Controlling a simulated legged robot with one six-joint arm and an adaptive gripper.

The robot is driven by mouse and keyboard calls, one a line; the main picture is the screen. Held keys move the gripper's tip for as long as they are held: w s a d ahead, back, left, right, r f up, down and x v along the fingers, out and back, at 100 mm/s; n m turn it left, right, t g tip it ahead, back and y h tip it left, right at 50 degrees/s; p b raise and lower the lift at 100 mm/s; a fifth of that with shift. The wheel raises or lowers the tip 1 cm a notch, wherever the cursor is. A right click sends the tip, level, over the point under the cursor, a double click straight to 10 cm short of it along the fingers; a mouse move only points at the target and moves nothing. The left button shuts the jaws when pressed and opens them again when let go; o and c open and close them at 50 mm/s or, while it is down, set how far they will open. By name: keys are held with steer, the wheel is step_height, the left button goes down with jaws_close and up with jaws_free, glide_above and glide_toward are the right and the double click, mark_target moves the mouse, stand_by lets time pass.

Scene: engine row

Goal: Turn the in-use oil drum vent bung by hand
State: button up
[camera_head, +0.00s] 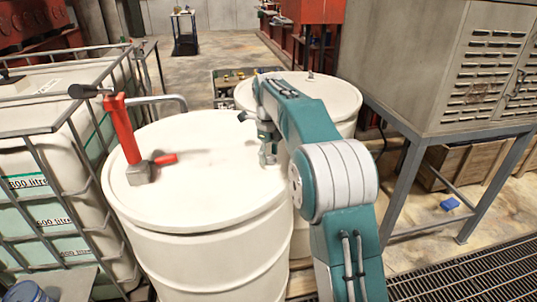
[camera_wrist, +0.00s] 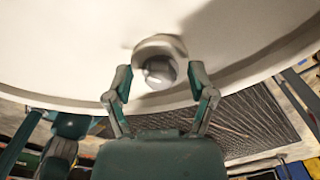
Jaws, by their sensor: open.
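The white oil drum (camera_head: 200,205) with a red hand pump (camera_head: 124,130) on its lid stands at the front. My gripper (camera_head: 267,152) is low over the right side of this lid. In the wrist view, a round grey vent bung (camera_wrist: 159,68) with a paler collar sits on the pale drum top (camera_wrist: 65,45) near its rim. My gripper (camera_wrist: 160,84) is open, one finger to each side of the bung's near part. I cannot tell whether the fingers touch it. In the head view, the gripper and arm hide the bung.
A second white drum (camera_head: 335,95) stands behind, partly covered by my arm. A caged liquid tank (camera_head: 30,150) is close on the left. A grey louvred cabinet (camera_head: 450,65) on a metal stand is at right. A floor grating (camera_head: 470,262) lies at lower right.

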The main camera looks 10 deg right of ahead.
jaws_close()
steer(key=shift+n, duration=0.4)
